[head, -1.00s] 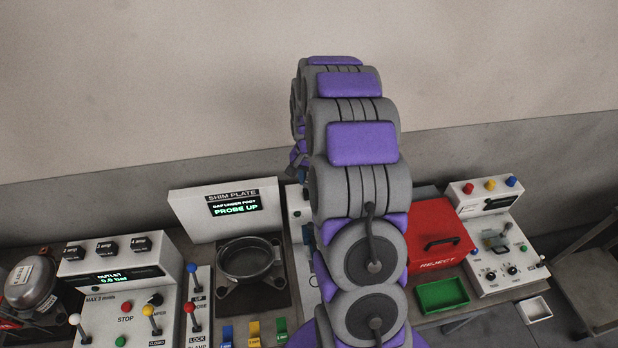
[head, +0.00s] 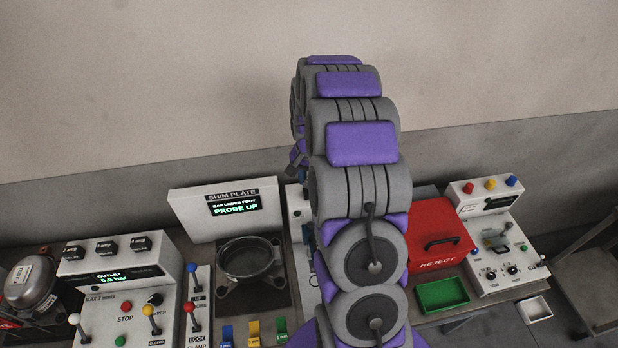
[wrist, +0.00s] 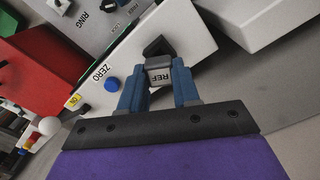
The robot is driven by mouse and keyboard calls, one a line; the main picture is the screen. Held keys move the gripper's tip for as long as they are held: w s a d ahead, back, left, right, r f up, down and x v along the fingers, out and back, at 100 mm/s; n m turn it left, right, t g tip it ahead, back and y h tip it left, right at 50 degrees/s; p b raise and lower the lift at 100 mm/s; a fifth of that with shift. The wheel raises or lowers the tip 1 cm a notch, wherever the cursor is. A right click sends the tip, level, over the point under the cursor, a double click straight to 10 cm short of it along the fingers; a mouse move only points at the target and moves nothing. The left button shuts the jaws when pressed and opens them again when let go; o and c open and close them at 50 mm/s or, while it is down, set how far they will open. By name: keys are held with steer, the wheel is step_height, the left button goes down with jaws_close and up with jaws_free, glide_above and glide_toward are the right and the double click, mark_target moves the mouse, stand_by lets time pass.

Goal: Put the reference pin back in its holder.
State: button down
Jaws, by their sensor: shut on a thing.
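My gripper (wrist: 158,88) shows in the wrist view with its two blue fingers close together. They are shut on a small dark block with a pale face marked REF, which I take to be the reference pin (wrist: 159,74). A black angular piece (wrist: 155,46) lies just past the fingertips, over the white panel (wrist: 120,78). I cannot tell whether it is the holder or part of the pin, nor whether the pin is seated. In the head view my arm hides the pin, and the gripper's fingers cannot be made out.
The white panel carries a blue button (wrist: 112,84) beside the word ZERO. A red box (head: 440,236) marked REJECT and a green tray (head: 442,294) stand right of my arm. The shim plate station (head: 248,262) is left of it. A white-knobbed lever (wrist: 48,126) is left in the wrist view.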

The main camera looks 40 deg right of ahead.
mark_target(309, 180)
steer(key=shift+f+b, duration=0.3)
steer(key=shift+f, duration=0.95)
steer(key=c, duration=0.7)
jaws_free()
steer(key=shift+c, duration=0.2)
step_height(309, 180, up, 17)
steer(key=shift+d, duration=0.1)
stand_by(0.5)
